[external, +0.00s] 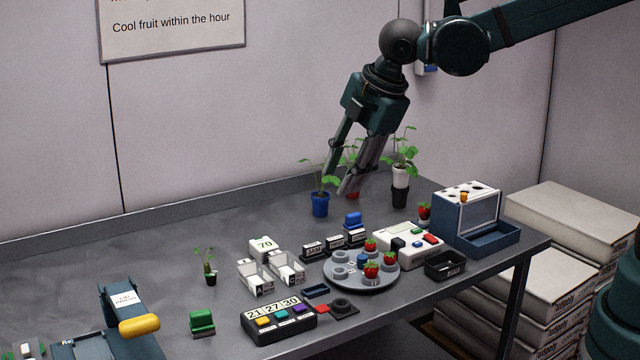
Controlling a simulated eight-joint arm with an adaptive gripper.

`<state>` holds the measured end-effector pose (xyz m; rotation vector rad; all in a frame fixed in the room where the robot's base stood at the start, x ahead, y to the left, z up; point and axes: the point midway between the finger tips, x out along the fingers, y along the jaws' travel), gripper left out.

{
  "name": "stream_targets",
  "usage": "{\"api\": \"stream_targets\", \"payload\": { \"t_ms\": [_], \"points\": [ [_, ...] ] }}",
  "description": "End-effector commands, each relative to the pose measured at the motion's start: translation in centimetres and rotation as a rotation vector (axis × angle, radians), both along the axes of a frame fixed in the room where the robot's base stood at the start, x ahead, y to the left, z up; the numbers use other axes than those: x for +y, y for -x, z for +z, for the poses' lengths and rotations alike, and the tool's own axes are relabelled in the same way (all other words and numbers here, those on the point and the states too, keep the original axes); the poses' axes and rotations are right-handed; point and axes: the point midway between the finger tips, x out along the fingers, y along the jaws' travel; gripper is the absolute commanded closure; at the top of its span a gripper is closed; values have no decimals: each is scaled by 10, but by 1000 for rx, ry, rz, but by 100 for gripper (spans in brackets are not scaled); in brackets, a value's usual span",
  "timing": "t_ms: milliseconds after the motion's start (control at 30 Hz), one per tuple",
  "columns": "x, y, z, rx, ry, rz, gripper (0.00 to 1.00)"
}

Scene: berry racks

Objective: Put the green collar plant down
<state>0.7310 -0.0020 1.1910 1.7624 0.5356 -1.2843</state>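A small plant in a dark pot with a green band (210,279), which looks like the green collar plant, stands upright on the table left of centre. Nothing is touching it. My gripper (334,184) is well to its right and higher, pointing down near the back row of plants. Its two fingers are apart with a visible gap and I see nothing held. The fingers overlap the blue pot plant's leaves and the red pot in the picture; contact cannot be told.
A blue pot plant (320,206), a red pot plant (353,190) and a white-collared black pot plant (399,195) stand at the back. A round grey tray (362,286) holds strawberries. White punnets (256,277) and a button box (278,324) are in front. The left back table is clear.

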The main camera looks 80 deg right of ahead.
Motion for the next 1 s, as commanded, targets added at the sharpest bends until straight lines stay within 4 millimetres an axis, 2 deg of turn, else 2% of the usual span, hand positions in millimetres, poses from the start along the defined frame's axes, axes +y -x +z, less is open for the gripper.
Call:
{"api": "stream_targets", "payload": {
  "t_ms": [100,467,1000],
  "points": [
    [2,-24,-2,23,34,54,68],
    [6,-86,-18,99,134,218,68],
    [15,-176,-63,221,271,467,68]
  ]
}}
